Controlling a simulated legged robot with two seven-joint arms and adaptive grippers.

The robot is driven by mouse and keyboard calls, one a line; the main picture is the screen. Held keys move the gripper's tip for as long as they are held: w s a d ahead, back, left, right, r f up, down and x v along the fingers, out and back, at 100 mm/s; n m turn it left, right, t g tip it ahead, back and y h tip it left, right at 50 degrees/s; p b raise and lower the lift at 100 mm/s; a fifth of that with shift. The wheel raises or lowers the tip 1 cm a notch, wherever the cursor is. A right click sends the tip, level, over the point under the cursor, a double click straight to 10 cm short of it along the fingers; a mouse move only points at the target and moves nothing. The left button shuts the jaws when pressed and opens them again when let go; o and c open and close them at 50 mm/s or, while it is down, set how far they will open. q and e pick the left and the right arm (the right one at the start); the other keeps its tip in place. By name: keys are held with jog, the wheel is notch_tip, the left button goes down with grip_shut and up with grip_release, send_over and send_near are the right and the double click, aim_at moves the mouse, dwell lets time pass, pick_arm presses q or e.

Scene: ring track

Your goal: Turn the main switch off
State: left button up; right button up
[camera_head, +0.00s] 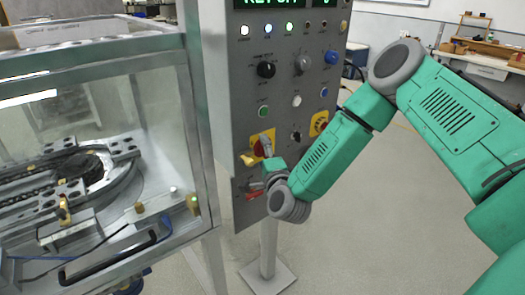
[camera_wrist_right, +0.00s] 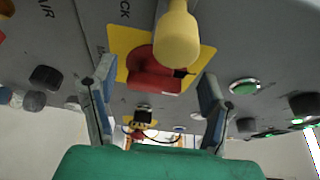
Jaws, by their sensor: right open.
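The main switch appears as a red knob (camera_head: 258,149) on a yellow plate, low on the grey control panel (camera_head: 283,85). In the right wrist view the red knob (camera_wrist_right: 153,72) sits on its yellow plate (camera_wrist_right: 122,43), between my spread fingers. My right gripper (camera_head: 264,158) is at the panel face and partly covers the switch in the head view. Its two fingers also show in the right wrist view (camera_wrist_right: 155,92), open, one on each side of the knob. Whether they touch it cannot be told. My left gripper is not in view.
A yellow rounded piece (camera_wrist_right: 177,38) sticks out close to the red knob. Buttons and knobs surround the switch, including a green button (camera_wrist_right: 244,87) and a black knob (camera_head: 266,69). A glazed machine enclosure (camera_head: 100,130) stands left of the panel. Open floor lies at right.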

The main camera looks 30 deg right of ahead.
jog(key=shift+w+d+f, duration=0.15)
jog(key=shift+d, duration=0.35)
jog(key=shift+w+d+f, duration=0.15)
jog(key=shift+d, duration=0.3)
jog(key=shift+d+f, duration=0.15)
jog(key=shift+d, duration=0.35)
jog(key=shift+a, duration=0.35)
jog(key=c, duration=1.1)
jog(key=shift+a+r, duration=0.2)
jog(key=shift+a, duration=0.4)
jog(key=shift+c, duration=0.3)
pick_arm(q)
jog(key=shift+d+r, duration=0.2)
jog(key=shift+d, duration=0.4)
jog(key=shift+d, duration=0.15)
pick_arm(e)
jog(key=shift+s+d+f, duration=0.1)
jog(key=shift+d+f, duration=0.05)
jog(key=shift+d, duration=0.1)
